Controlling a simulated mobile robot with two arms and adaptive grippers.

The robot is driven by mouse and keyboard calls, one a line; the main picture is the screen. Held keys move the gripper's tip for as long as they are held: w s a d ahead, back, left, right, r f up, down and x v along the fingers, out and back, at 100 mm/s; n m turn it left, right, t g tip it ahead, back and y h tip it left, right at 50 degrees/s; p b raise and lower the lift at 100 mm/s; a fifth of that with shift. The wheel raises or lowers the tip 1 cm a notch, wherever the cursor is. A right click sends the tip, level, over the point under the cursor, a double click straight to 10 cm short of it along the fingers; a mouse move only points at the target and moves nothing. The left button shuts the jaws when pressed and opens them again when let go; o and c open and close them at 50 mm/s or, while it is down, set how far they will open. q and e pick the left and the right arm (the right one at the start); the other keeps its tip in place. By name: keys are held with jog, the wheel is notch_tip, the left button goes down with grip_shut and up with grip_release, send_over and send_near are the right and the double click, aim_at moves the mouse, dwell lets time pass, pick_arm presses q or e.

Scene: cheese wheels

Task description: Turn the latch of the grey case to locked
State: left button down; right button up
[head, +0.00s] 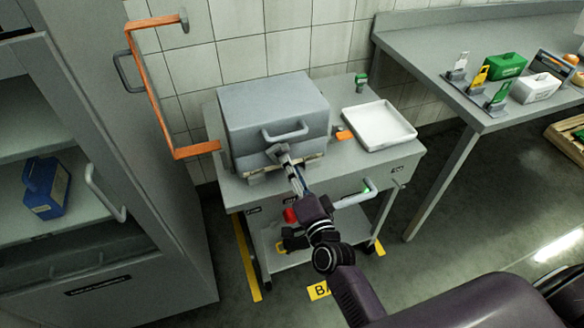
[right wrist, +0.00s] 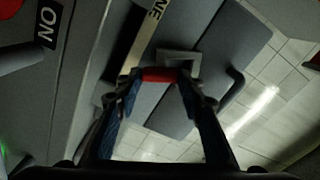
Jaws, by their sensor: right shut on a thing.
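The grey case (head: 270,97) stands closed on a grey cart, with a bar handle (head: 286,132) on its front. My right gripper (head: 281,154) is at the front of the case, just below that handle. In the right wrist view its fingers (right wrist: 160,80) are closed on a small red piece, the latch (right wrist: 160,75), in front of a grey square plate (right wrist: 180,60) on the case. In the head view the gripper covers the latch, and I cannot read its turned position. My left gripper is not in view.
A white tray (head: 403,138) and an orange item (head: 345,135) lie on the cart (head: 240,192), right of the case. A bench (head: 420,47) holds several coloured items at right.

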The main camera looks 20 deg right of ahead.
jog(key=m, duration=0.5)
dwell(0.8)
jog(key=o, duration=1.2)
jog(key=shift+f, duration=0.1)
jog(key=shift+c, duration=0.2)
jog(key=s, duration=1.2)
jog(key=shift+d, duration=0.25)
